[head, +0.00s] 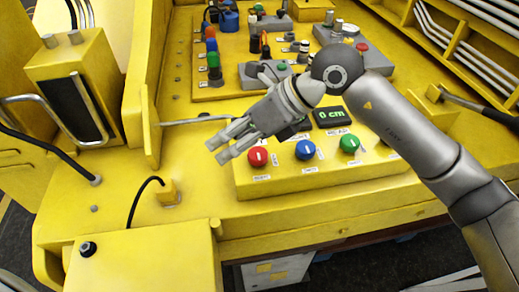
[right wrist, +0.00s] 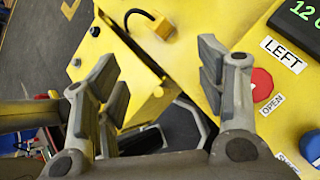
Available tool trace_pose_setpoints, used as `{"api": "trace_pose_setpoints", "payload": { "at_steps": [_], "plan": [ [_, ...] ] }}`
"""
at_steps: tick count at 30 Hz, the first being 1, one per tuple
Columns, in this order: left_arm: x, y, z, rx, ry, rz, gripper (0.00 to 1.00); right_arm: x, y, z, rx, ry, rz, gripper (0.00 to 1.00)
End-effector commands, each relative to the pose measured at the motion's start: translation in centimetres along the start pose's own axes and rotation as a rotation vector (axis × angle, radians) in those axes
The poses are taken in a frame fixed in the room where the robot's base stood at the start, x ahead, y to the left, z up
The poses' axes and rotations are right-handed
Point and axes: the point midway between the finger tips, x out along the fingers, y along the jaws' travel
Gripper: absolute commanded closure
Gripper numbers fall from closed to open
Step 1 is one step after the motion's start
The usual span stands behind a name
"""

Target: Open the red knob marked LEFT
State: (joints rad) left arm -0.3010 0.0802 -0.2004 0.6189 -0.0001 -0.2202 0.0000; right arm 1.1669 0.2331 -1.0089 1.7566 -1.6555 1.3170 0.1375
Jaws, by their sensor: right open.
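The red knob (head: 257,157) is the leftmost of three round knobs on the yellow control box (head: 330,178). In the right wrist view the red knob (right wrist: 262,84) sits between a white LEFT label (right wrist: 283,54) and an OPEN label (right wrist: 272,104). My right gripper (head: 219,150) is open and empty, just left of the red knob in the head view. In the right wrist view the knob lies outside the fingers, beyond the right finger, which partly overlaps its edge. Contact cannot be told. My left gripper is not in view.
A blue knob (head: 305,150) and a green knob (head: 350,144) stand to the right on the same box. A display reading 0 cm (head: 331,115) is behind them. A black cable (head: 140,196) rises at the left. The yellow surface left of the box is mostly clear.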

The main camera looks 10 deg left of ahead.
Motion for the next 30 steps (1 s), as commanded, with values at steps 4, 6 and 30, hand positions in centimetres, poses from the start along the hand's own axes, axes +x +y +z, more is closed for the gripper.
{"api": "trace_pose_setpoints", "payload": {
  "at_steps": [4, 6, 30],
  "plan": [
    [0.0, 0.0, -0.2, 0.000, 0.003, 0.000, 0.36, -2.7, -5.0, -2.1, -0.037, 0.206, -0.237, 0.36],
    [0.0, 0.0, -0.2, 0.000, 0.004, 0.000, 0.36, -3.8, -6.4, -2.8, -0.038, 0.264, -0.305, 0.36],
    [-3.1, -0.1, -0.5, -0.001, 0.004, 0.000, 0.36, 4.2, -10.9, -6.2, -0.035, 0.315, -0.359, 0.36]
  ]
}}
